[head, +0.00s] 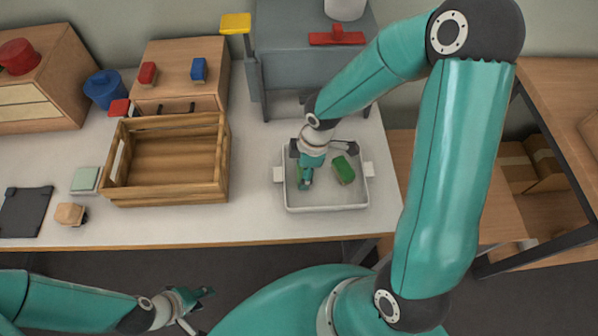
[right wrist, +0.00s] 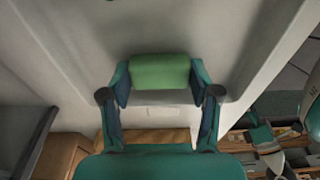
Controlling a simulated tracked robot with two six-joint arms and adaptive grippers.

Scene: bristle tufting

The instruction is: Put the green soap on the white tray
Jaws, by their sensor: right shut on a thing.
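The white tray (head: 327,209) with side handles stands on the table in the head view. My right gripper (head: 304,183) reaches down into the left part of the tray. In the right wrist view its fingers (right wrist: 160,85) are shut on a green soap (right wrist: 160,70). In the head view that soap is mostly hidden by the gripper. Another green block (head: 343,169) lies in the tray to the right of the gripper. Whether the held soap touches the tray floor I cannot tell. My left gripper (head: 202,307) is open and empty, low in front of the table.
A wooden crate (head: 166,195) stands left of the tray. A grey machine (head: 308,60) with a yellow pad and red lever is behind. A blue pot (head: 104,89), a green sponge-like block (head: 85,180) and a dark board (head: 25,212) are further left.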

